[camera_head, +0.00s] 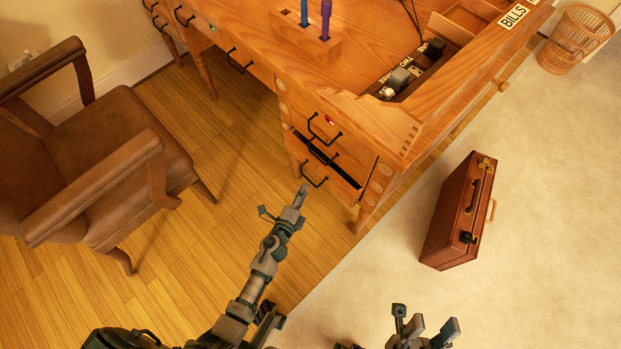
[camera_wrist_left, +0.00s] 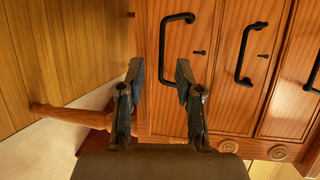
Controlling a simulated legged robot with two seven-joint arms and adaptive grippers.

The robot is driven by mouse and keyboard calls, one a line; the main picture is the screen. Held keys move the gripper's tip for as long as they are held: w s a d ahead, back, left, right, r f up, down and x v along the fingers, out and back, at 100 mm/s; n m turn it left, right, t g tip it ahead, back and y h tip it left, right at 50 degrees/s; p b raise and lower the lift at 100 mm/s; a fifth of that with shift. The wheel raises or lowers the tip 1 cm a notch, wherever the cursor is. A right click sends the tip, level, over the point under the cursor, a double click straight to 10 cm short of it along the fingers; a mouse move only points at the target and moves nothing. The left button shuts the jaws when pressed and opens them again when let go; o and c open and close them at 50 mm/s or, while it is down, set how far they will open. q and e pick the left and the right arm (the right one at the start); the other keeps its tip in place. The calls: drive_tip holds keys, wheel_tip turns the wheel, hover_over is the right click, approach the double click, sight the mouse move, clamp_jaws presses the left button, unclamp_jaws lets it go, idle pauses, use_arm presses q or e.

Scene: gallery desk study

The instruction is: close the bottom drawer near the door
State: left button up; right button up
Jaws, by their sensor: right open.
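The wooden bottom drawer (camera_head: 325,169) on the right side of the desk stands partly out, with a dark gap along its top edge. Its black handle (camera_head: 314,182) faces me. My left gripper (camera_head: 284,203) is open and empty, in front of and slightly below that handle. In the left wrist view the open fingers (camera_wrist_left: 160,72) point toward the bottom drawer front (camera_wrist_left: 178,75), which has a black handle (camera_wrist_left: 165,46) beyond the fingertips. I see no contact with it. My right gripper (camera_head: 426,326) is open and empty at the bottom of the head view, away from the desk.
A brown armchair (camera_head: 105,170) stands left of the desk. A red-brown briefcase (camera_head: 455,210) stands on the pale carpet to the right. The wooden desk (camera_head: 300,80) holds a pen block and small items. A wicker basket (camera_head: 575,40) is at the far right. Floor before the drawers is clear.

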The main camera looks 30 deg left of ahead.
sight(309, 180)
use_arm(q)
drive_tip(key=w, duration=0.2)
drive_tip(key=w+f+b, duration=0.1)
drive_tip(key=w, duration=0.1)
drive_tip(key=shift+w+f, duration=0.1)
drive_tip(key=shift+w, duration=0.2)
drive_tip(key=shift+w+a, duration=0.15)
drive_tip(key=shift+w, duration=0.55)
clamp_jaws()
